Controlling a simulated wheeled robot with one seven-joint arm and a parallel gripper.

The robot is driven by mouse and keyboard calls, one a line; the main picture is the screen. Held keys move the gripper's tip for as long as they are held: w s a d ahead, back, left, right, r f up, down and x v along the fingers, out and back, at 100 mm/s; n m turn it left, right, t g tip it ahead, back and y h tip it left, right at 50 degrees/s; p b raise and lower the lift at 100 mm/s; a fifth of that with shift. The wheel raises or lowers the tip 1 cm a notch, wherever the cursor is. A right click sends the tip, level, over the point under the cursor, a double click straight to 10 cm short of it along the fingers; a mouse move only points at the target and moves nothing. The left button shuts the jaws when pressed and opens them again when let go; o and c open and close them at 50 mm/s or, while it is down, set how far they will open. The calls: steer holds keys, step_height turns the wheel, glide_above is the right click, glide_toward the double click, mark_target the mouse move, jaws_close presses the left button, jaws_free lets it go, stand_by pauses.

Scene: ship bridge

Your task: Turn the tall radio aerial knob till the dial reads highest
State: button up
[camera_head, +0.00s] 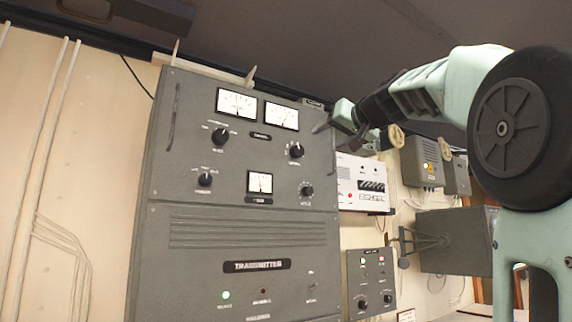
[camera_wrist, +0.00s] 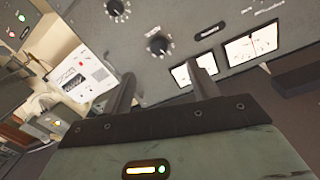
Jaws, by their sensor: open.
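The tall grey radio cabinet (camera_head: 160,185), marked TRANSMITTER, carries two white dials side by side, the left dial (camera_head: 237,103) and right dial (camera_head: 281,116), and a smaller dial (camera_head: 260,182) below. Black knobs flank them: upper left (camera_head: 220,135), upper right (camera_head: 296,150), lower left (camera_head: 205,180) and lower right (camera_head: 306,191). Their labels are too small to read, so I cannot tell which is the aerial knob. My gripper (camera_head: 340,130) is open and empty by the cabinet's upper right edge. In the wrist view, the upper right knob (camera_wrist: 158,45) shows beyond the open fingers (camera_wrist: 166,70), apart from them.
A white panel (camera_head: 362,186) and a small grey box with knobs (camera_head: 372,281) are on the wall right of the cabinet. Grey boxes (camera_head: 422,161) and a larger grey case (camera_head: 456,241) stand further right. Pipes (camera_head: 50,120) run up the left wall.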

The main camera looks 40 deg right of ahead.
steer(key=s, duration=0.1)
steer(key=p, duration=0.6)
glide_toward(299, 151)
steer(key=x, duration=0.7)
steer(key=shift+r, duration=0.15)
steer(key=shift+w+d+h+p, duration=0.2)
steer(key=shift+w+h+p, duration=0.15)
steer(key=shift+w, duration=0.4)
steer(key=c, duration=1)
